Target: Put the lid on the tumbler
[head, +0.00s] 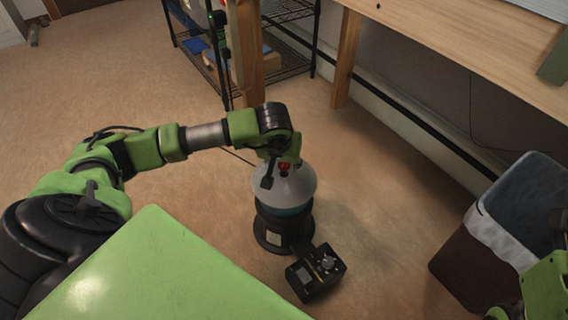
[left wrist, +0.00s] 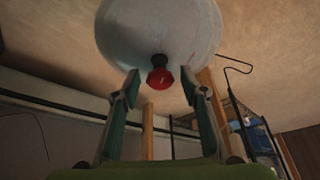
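The tumbler (head: 284,234) stands upright on the floor, with a black base and a teal bowl edge showing above it. The pale, domed lid (head: 295,187) is over the bowl, knob up; I cannot tell if it is fully seated. Its red knob (head: 284,167) shows below my left gripper (head: 281,173). In the left wrist view, the lid (left wrist: 160,28) fills the top, and the red knob (left wrist: 160,78) lies between the spread fingers with gaps on both sides. The left gripper is open. Green parts of my right arm show at the lower right; its finger state is unclear.
A black control box (head: 316,273) with a dial sits on the floor beside the tumbler's base. A lined bin (head: 462,262) stands at right, below a wooden bench (head: 460,40). A wire shelf (head: 290,62) is at the back. The floor left of the tumbler is clear.

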